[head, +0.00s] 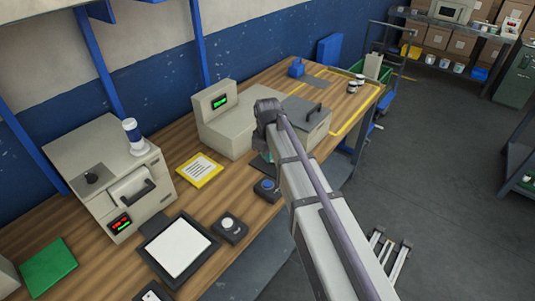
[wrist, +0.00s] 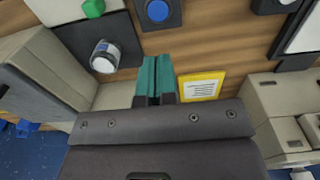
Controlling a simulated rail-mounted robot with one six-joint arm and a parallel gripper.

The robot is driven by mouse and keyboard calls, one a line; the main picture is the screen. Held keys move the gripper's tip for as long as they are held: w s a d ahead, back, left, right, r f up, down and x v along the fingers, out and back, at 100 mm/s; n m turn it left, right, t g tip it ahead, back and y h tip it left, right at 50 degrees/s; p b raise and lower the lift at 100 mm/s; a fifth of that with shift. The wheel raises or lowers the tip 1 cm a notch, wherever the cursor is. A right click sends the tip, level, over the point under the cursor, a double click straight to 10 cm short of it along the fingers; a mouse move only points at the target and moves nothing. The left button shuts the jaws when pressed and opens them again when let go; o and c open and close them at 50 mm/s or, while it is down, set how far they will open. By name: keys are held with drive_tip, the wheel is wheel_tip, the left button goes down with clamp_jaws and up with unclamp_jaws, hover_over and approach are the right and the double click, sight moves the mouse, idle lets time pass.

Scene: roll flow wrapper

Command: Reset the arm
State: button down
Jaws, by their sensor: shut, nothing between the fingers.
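My arm reaches up from the lower right of the head view and bends over the workbench (head: 90,270). In the wrist view my gripper (wrist: 155,62) shows two teal fingers close together, shut with nothing between them. In the head view the fingers are mostly hidden by the arm.
A machine with a green display (head: 220,102) stands close behind my arm. A blue-button box (head: 267,188), knob box (head: 229,227) and black-framed panel (head: 178,248) line the front. The floor (head: 430,150) at right is mostly open.

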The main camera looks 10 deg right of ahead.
drive_tip(key=s+d+m, duration=0.2)
drive_tip(key=s+m, duration=0.2)
drive_tip(key=s, duration=0.6)
drive_tip(key=s+d+m, duration=0.3)
drive_tip(key=s+m, duration=0.1)
drive_tip(key=s, duration=0.6)
idle(0.9)
